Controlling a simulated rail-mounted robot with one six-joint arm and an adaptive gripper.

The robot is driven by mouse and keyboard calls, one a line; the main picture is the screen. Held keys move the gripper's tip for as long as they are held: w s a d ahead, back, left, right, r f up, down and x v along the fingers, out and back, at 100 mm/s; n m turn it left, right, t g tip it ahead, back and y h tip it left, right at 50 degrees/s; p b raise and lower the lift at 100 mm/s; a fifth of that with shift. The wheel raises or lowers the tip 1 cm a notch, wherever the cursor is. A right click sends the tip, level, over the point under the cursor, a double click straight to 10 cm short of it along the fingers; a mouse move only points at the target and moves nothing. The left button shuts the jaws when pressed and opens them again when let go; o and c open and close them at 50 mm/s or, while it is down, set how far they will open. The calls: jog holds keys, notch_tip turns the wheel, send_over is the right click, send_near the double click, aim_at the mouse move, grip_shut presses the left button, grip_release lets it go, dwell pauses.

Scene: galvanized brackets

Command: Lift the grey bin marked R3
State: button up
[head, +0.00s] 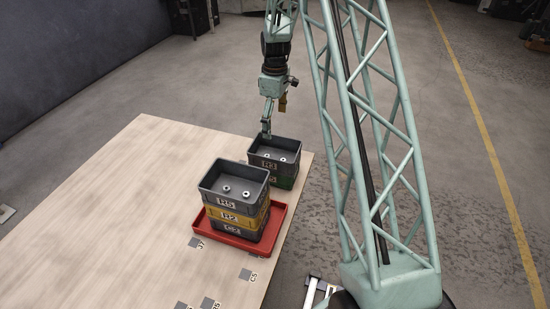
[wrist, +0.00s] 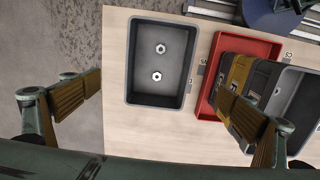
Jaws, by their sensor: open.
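In the wrist view, a grey bin (wrist: 143,62) with two nuts inside lies ahead of my fingers, seen from above. My gripper (head: 267,118) is above the far left rim of this bin in the head view. It is open and empty, with its two padded fingers wide apart in the wrist view (wrist: 160,97).
A red tray (head: 282,216) nearby holds a stack: grey bin R5 (head: 259,190) on top, yellow bin R2 (head: 250,221), and a dark grey bin (head: 240,235) below. The wooden table (head: 130,210) is largely clear to the left. Small label patches lie near its front.

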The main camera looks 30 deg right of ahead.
jog(key=shift+w+d+f, duration=0.1)
jog(key=shift+d+f, duration=0.05)
jog(key=shift+f, duration=0.15)
jog(key=shift+f, duration=0.1)
notch_tip(320, 180, down, 8)
jog(key=shift+f, duration=0.2)
dwell(0.5)
jog(key=shift+f, duration=0.1)
jog(key=p, duration=0.1)
send_near(275, 155)
jog(key=shift+s+a+f, duration=0.4)
jog(key=shift+s+f, duration=0.3)
jog(key=shift+s+a+f, duration=0.4)
jog(key=shift+s+f, duration=0.3)
jog(key=shift+c, duration=0.7)
jog(key=c, duration=0.9)
